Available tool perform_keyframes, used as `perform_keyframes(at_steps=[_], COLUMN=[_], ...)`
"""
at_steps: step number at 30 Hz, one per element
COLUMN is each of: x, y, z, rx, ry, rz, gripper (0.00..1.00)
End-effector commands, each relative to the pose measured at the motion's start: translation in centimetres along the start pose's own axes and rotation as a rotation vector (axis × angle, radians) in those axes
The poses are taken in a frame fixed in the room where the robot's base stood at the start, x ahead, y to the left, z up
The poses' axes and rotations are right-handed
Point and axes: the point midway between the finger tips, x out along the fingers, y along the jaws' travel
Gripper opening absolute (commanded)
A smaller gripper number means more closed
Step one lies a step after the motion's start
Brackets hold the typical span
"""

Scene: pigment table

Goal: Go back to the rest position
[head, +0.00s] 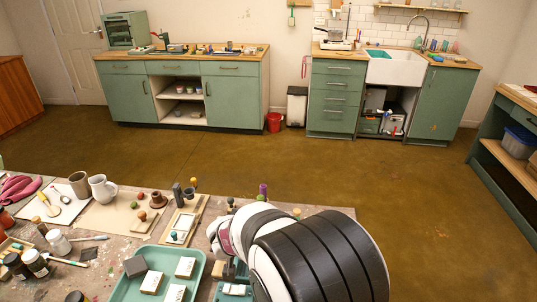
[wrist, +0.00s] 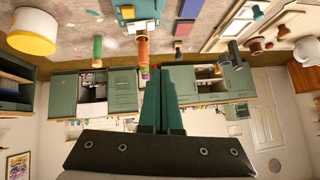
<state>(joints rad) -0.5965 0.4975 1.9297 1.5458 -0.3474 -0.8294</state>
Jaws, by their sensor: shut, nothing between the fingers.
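My gripper (wrist: 163,74) shows in the wrist view, with its two dark green fingers side by side, shut and empty. The wrist picture is upside down, with the tabletop along its top edge and the room below. The fingers point out over the table's far edge toward the green cabinets. In the head view my white and black arm bulges over the right end of the near table, and the gripper is hidden behind it.
The near table (head: 318,208) holds a teal tray (head: 165,263) with several small blocks, a white mug (head: 103,189) and jars. Upright orange (wrist: 142,48) and green (wrist: 97,48) things stand near the fingers in the wrist picture. Open floor (head: 330,170) lies beyond.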

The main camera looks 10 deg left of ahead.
Motion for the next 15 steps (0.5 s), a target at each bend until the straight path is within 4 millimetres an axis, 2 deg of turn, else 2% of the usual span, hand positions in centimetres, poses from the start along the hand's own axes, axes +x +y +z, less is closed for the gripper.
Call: perform_keyframes(at_steps=[2,3,5,6,8,9,12,15], x=[-2.4,-4.7,-9.4,-12.9,-17.3,-19.8,-24.9,-28.3], y=[0.2,0.5,1.9,3.6,6.6,8.7,13.4,16.8], z=[-1.6,-2.2,-1.6,0.1,3.6,6.1,11.7,15.5], rx=[0.047,0.08,0.129,0.158,0.201,0.232,0.319,0.404], ry=[-0.011,-0.038,-0.131,-0.226,-0.374,-0.462,-0.631,-0.728], rz=[-0.091,-0.166,-0.265,-0.296,-0.275,-0.23,-0.07,0.085], gripper=[0.0,0.0,0.0,0.0,0.0,0.0,0.0,0.0])
